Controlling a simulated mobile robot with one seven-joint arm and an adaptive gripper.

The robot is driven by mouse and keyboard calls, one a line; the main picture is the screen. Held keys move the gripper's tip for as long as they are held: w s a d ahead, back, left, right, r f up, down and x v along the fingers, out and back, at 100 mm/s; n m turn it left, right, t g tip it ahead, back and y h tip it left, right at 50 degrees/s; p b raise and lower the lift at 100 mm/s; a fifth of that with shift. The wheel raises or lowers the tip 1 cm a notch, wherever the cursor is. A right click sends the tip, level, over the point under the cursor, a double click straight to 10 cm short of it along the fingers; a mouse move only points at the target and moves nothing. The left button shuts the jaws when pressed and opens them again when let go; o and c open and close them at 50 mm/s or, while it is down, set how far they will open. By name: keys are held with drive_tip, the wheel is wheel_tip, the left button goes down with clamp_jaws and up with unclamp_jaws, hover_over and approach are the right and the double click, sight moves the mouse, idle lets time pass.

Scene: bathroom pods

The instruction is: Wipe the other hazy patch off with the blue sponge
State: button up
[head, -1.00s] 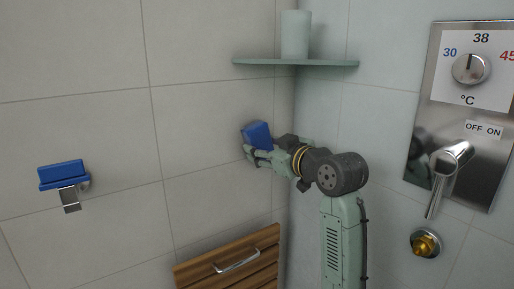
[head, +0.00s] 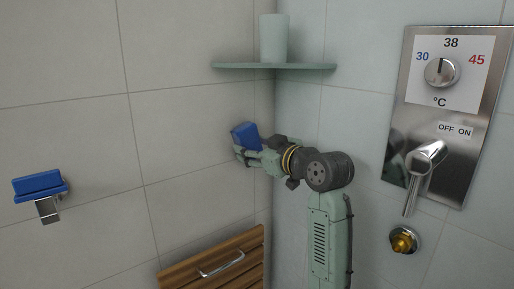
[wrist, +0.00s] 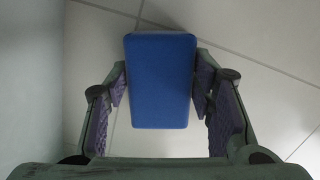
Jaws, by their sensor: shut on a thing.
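My gripper (head: 243,153) is shut on the blue sponge (head: 245,136), holding it up near the grey tiled wall, left of the room corner and below the corner shelf. In the wrist view the sponge (wrist: 160,80) sits between the two fingers, with pale tiles behind it. I cannot tell whether the sponge touches the wall. No hazy patch can be made out clearly in either view.
A green corner shelf (head: 312,66) holds a pale cup (head: 274,38) above my arm. A blue item (head: 40,186) sits on a metal wall bracket at left. A wooden slatted panel (head: 178,272) is below. A steel shower panel (head: 448,120) and brass fitting (head: 404,240) are at right.

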drive_tip(key=shift+s+a, duration=0.6)
drive_tip(key=shift+a, duration=0.35)
drive_tip(key=shift+s+a, duration=0.55)
drive_tip(key=shift+a, duration=0.35)
drive_tip(key=shift+s+a, duration=0.6)
drive_tip(key=shift+a, duration=0.35)
drive_tip(key=v, duration=0.6)
drive_tip(key=shift+d+f, duration=0.3)
drive_tip(key=shift+f, duration=0.1)
drive_tip(key=shift+v, duration=1.45)
drive_tip(key=shift+w+f, duration=0.1)
drive_tip(key=shift+f, duration=0.1)
